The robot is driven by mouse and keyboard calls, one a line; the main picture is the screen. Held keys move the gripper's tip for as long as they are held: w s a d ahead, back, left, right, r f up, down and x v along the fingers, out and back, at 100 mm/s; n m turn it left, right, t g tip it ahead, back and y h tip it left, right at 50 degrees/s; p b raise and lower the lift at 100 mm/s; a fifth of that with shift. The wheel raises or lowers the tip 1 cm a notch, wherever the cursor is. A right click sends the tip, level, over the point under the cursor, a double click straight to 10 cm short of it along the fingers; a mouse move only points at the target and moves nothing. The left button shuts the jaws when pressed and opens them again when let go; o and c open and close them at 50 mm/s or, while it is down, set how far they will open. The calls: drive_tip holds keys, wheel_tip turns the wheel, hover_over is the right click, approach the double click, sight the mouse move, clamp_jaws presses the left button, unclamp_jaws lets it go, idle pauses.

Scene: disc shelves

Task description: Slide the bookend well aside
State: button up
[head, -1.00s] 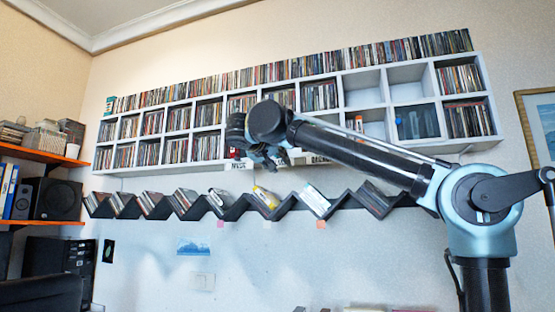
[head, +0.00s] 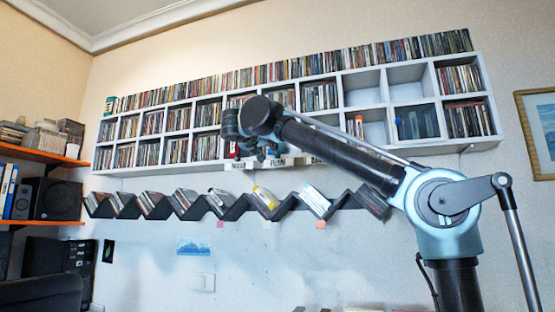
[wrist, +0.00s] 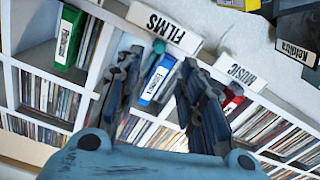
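My gripper (head: 262,154) is in front of the lower row of the white wall shelf in the head view. In the wrist view my gripper (wrist: 160,68) has its two dark blue fingers spread apart, with nothing held between them. A blue block with a white label (wrist: 158,80) shows in the gap between them, among the discs; it could be the bookend, but I cannot be sure. A green labelled block (wrist: 70,37) stands to the left and a red one (wrist: 232,98), partly behind a finger, to the right. Whether a finger touches the blue block cannot be told.
The upside-down FILMS sign (wrist: 165,27) and MUSIC sign (wrist: 238,75) sit along the shelf edge. A teal knob (wrist: 175,33) is near FILMS. The white shelf (head: 365,84) holds discs in many cubbies. A black zigzag rack (head: 236,212) hangs below.

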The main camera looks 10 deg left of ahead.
sight(276, 155)
drive_tip(key=w, duration=0.9)
drive_tip(key=shift+w+d, duration=0.2)
drive_tip(key=shift+d, duration=0.2)
clamp_jaws()
